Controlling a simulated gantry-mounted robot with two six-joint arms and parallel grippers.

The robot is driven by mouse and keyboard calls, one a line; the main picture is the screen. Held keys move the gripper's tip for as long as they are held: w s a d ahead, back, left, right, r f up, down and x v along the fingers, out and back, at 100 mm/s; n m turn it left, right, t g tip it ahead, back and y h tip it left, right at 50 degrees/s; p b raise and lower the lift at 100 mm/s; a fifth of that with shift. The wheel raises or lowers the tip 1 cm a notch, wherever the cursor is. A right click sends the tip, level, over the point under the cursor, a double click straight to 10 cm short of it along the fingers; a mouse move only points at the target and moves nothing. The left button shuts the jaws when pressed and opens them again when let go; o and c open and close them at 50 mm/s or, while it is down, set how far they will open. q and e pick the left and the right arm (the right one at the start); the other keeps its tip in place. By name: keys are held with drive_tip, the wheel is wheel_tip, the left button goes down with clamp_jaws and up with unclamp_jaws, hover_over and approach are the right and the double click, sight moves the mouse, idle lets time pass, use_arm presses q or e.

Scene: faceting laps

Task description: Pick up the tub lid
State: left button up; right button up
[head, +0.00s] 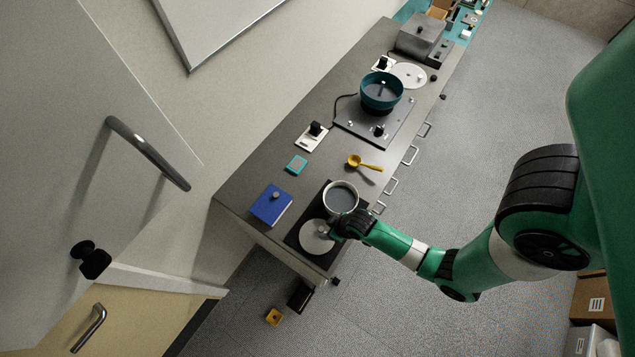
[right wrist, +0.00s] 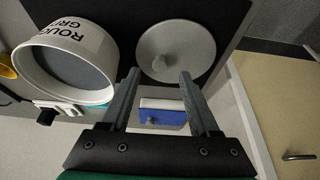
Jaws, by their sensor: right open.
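The tub lid (head: 316,237) is a pale grey disc with a small knob on top. It lies on a black mat (head: 297,240) at the near end of the counter, beside a white tub (head: 340,197) with grey contents. In the right wrist view the lid (right wrist: 176,50) lies just beyond the fingertips, its knob between their lines. The tub (right wrist: 66,62), lettered "ROUGH GRIT", is left of it there. My right gripper (head: 338,228) is at the lid's right edge in the head view. In the right wrist view the gripper (right wrist: 160,75) is open and empty. My left gripper is not in view.
A blue book-like box (head: 271,205) lies left of the mat. A yellow scoop (head: 364,163) lies farther up the counter, below a teal basin (head: 381,91) on a dark plate. The counter between the blue box and scoop is mostly clear.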

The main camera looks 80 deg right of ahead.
sight(322, 229)
drive_tip(key=b+x, duration=0.1)
drive_tip(key=x, duration=0.4)
drive_tip(key=shift+w+d, duration=0.1)
drive_tip(key=shift+w, duration=0.05)
clamp_jaws()
